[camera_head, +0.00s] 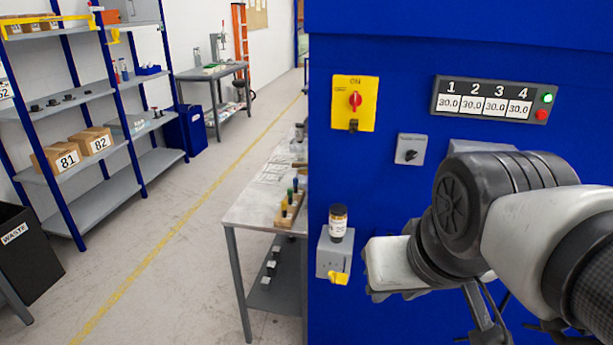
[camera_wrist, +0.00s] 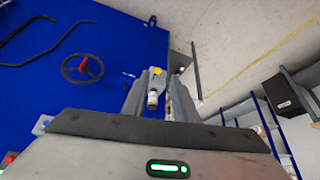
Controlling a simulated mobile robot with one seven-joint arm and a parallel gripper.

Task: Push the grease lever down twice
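The grease lever (camera_head: 338,278) is a small yellow handle low on the front of a grey box (camera_head: 334,252) on the blue machine wall. A dark-capped jar with a pale label (camera_head: 338,222) stands upright on top of the box. In the head view my gripper is to the right of the box, apart from it and largely hidden by my arm. In the wrist view my gripper (camera_wrist: 157,78) has its two fingers apart with nothing held. The box and jar (camera_wrist: 152,100) show beyond the gap between them, with yellow (camera_wrist: 157,70) at the box's end.
A grey workbench (camera_head: 262,205) with a wooden rack of bottles (camera_head: 290,207) stands left of the machine. Above are a red switch on a yellow plate (camera_head: 354,102) and a numbered display panel (camera_head: 493,100). A handwheel (camera_wrist: 82,68) is on the machine in the wrist view.

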